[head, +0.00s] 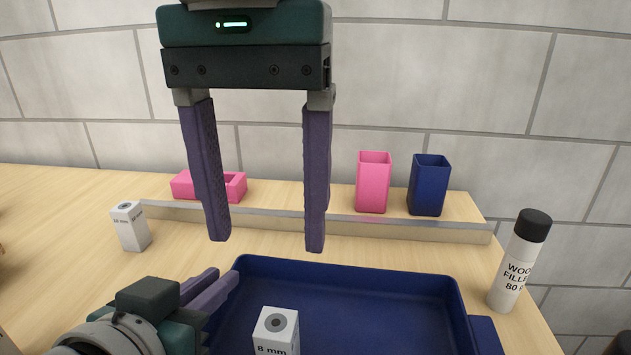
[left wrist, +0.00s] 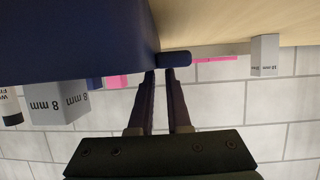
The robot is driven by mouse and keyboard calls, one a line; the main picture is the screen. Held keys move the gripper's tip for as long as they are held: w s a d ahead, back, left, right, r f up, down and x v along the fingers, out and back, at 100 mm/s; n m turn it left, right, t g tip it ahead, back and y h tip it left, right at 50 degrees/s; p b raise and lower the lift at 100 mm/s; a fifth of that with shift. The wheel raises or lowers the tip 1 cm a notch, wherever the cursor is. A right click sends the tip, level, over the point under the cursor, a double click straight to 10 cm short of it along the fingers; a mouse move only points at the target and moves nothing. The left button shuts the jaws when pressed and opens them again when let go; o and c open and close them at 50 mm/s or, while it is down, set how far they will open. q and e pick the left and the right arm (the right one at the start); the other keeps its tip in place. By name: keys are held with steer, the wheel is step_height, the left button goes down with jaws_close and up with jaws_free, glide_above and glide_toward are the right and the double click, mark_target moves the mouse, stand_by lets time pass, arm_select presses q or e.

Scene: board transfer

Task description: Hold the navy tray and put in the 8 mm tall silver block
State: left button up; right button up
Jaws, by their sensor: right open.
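The navy tray (head: 360,268) lies at the bottom of the head view; its wall (left wrist: 70,40) fills the upper left of the left wrist view. A silver-grey block labelled 8 mm (head: 275,330) shows inside the tray's outline; the frame cuts off its base. It also shows past the tray wall in the left wrist view (left wrist: 60,103). My left gripper (head: 225,283) is at the tray's left side, its fingers close together on the tray's edge tab (left wrist: 176,58). My right gripper (head: 268,246) is open and empty, above and behind the tray's back rim.
A similar block (head: 130,228) stands at the left, its label hard to read. A low ledge (head: 320,221) runs behind the tray, with a pink open box (head: 205,187), pink cup (head: 373,185) and navy cup (head: 428,187) at it. A wood filler bottle (head: 517,265) stands right.

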arm_select(q)
steer(key=o, duration=0.3)
